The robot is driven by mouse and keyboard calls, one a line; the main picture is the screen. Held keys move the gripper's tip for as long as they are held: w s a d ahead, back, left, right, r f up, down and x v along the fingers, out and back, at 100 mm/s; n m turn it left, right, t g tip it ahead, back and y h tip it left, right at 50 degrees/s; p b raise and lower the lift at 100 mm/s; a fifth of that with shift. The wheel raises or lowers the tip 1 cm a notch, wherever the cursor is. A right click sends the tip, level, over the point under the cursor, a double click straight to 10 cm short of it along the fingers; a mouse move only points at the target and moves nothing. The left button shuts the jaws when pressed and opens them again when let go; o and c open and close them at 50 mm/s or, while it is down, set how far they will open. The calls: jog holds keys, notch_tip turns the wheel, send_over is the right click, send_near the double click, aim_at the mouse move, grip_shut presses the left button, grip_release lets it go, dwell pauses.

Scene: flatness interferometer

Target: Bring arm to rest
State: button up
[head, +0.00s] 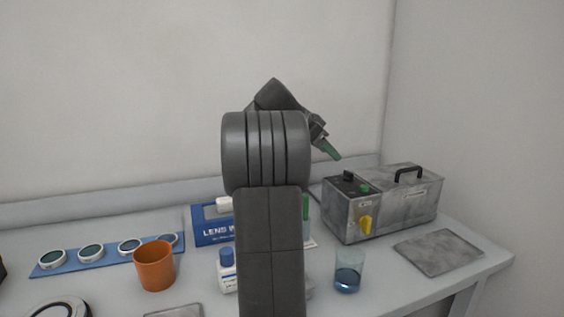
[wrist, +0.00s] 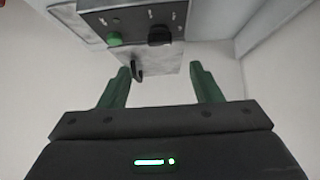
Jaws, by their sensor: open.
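My gripper (wrist: 160,78) shows in the wrist view with its two green fingers spread apart and nothing between them. In the head view, my gripper (head: 333,151) is raised above the bench, up and to the left of the grey metal instrument box (head: 390,208). The box carries a black knob, a green button and a yellow part on its front. Its control panel also shows in the wrist view (wrist: 135,27), beyond the fingertips. My dark grey arm stands upright in the middle of the head view and hides part of the bench.
An orange cup (head: 155,268), a blue strip with several round optics (head: 90,256), a lens wipes box (head: 205,226) and a white bottle (head: 227,272) stand left. A glass with blue liquid (head: 348,272) and a grey plate (head: 438,252) lie right. The air above is clear.

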aim_at(349, 171)
jog(key=b+x, duration=0.1)
jog(key=x, duration=0.9)
jog(key=shift+s+b, duration=0.1)
jog(key=shift+b, duration=0.2)
jog(key=shift+n+t, duration=0.4)
jog(key=shift+n, duration=0.2)
jog(key=shift+s+a+r+n+t+y+b, duration=0.1)
jog(key=shift+s+r+n+t+y+b, duration=0.1)
jog(key=shift+n+t+y+b, duration=0.15)
jog(key=shift+n+t+y, duration=0.45)
jog(key=shift+n+t, duration=0.1)
jog(key=shift+n, duration=0.4)
jog(key=shift+s+r+n+t+y+p, duration=0.1)
jog(key=shift+n+t+y+p, duration=0.3)
jog(key=shift+n, duration=0.3)
jog(key=n+y+p, duration=0.1)
jog(key=n+t+y+p, duration=0.1)
jog(key=n+p, duration=0.1)
jog(key=n+t+y+p, duration=0.1)
jog(key=p, duration=0.1)
jog(key=shift+d+n, duration=0.35)
jog(key=shift+n, duration=0.05)
